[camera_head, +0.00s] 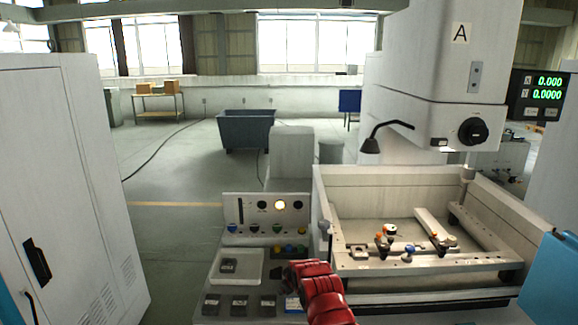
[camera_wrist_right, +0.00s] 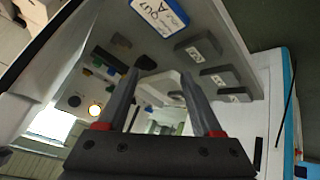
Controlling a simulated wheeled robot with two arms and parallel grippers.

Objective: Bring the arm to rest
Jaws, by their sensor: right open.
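My right arm is red and comes in from the bottom centre of the head view, over the right edge of the grey control console; its fingers are not clear there. In the right wrist view my right gripper (camera_wrist_right: 164,80) is open, its two dark fingers apart with nothing between them. It points over the console, which shows beyond the fingers at a tilt. A blue-edged label (camera_wrist_right: 160,17) with "OUT" and "A" on it lies ahead of the fingers. My left gripper is in neither view.
A white tray (camera_head: 249,268) with a dark block (camera_head: 228,265) sits on the console, and several dark blocks (camera_head: 240,304) lie in front. Right of my arm stands machine A's open tank (camera_head: 345,180) with clamps inside.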

